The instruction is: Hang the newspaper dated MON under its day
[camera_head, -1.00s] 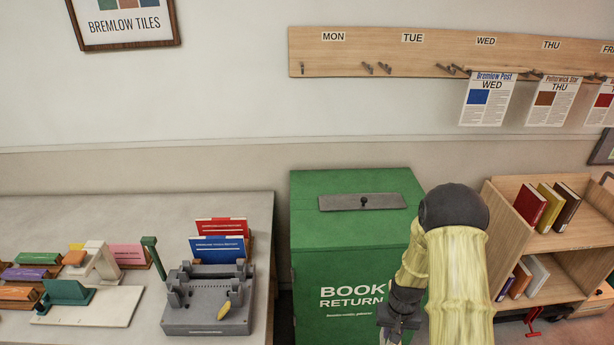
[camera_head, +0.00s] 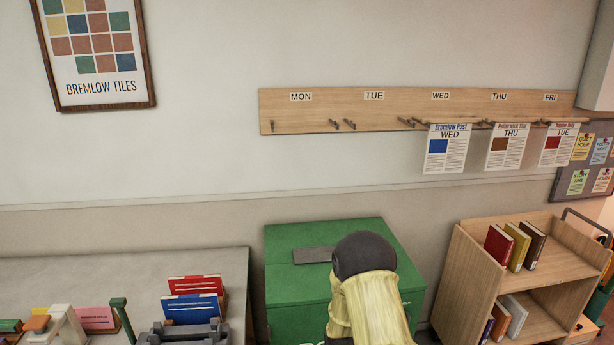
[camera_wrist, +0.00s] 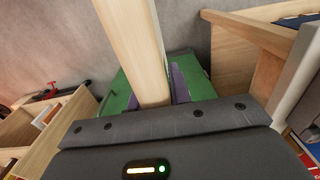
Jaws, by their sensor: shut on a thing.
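The wooden wall rail (camera_head: 300,117) carries the day labels MON (camera_head: 300,97), TUE, WED, THU and FRI. Bare pegs (camera_head: 272,126) show below MON and TUE. Newspapers dated WED (camera_head: 436,160), THU (camera_head: 500,160) and TUE (camera_head: 554,157) hang below the WED, THU and FRI labels. In the wrist view my gripper (camera_wrist: 157,97) is shut on a pale wooden rod (camera_wrist: 137,45), which runs up out of the picture. In the head view my gripper is out of sight; only my arm shows, before the green bin. No newspaper reading MON is visible.
The green book-return bin (camera_head: 285,262) stands below the rail. A wooden book cart (camera_head: 470,260) is at right, a noticeboard (camera_head: 570,187) beyond it. The grey table (camera_head: 120,270) at left holds card holders and a grey device. The wall below MON and TUE is clear.

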